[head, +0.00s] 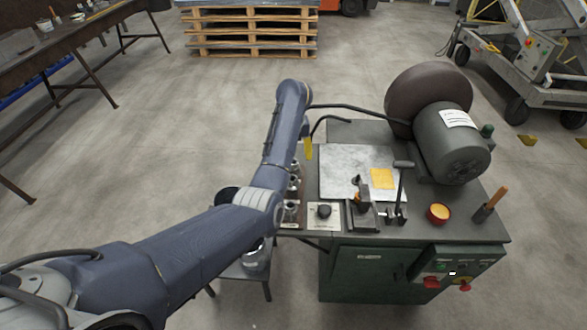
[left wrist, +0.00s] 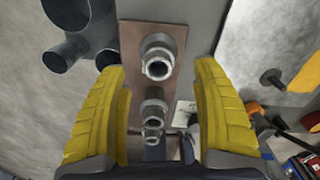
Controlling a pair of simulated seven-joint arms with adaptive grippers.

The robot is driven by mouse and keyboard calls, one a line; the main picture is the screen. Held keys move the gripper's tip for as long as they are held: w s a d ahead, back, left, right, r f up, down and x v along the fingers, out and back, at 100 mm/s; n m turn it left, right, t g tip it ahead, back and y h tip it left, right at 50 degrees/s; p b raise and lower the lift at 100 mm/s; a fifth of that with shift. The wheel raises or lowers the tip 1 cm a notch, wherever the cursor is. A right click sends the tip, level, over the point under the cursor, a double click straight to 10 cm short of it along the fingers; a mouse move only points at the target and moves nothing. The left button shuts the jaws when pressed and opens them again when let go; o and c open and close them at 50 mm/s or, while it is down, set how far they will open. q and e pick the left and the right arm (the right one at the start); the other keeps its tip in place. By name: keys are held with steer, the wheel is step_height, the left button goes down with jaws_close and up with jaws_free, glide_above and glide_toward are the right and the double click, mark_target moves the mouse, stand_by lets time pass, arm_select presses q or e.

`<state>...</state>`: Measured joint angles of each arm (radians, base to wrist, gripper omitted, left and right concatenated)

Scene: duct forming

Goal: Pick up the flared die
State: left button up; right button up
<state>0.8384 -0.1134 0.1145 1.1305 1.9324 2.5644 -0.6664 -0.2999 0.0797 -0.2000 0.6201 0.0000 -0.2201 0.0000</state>
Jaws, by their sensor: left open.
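Several metal dies stand in a row on a brown board (left wrist: 128,50) at the left edge of the bench; I cannot tell for certain which is the flared one. In the left wrist view one die (left wrist: 157,60) lies between the finger lines, and another die (left wrist: 153,108) shows below it. In the head view the dies (head: 291,208) are partly hidden by my left arm. My left gripper (left wrist: 160,72) is open and empty above the row, its yellow pads on either side. In the head view one yellow finger (head: 308,148) shows. My right gripper is out of view.
Grey duct pipes (left wrist: 68,50) lie left of the board in the wrist view.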

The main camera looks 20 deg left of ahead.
mark_target(294, 169)
arm_select(q)
steer(key=shift+s+f, duration=0.1)
steer(key=shift+f, duration=3.4)
jaws_close()
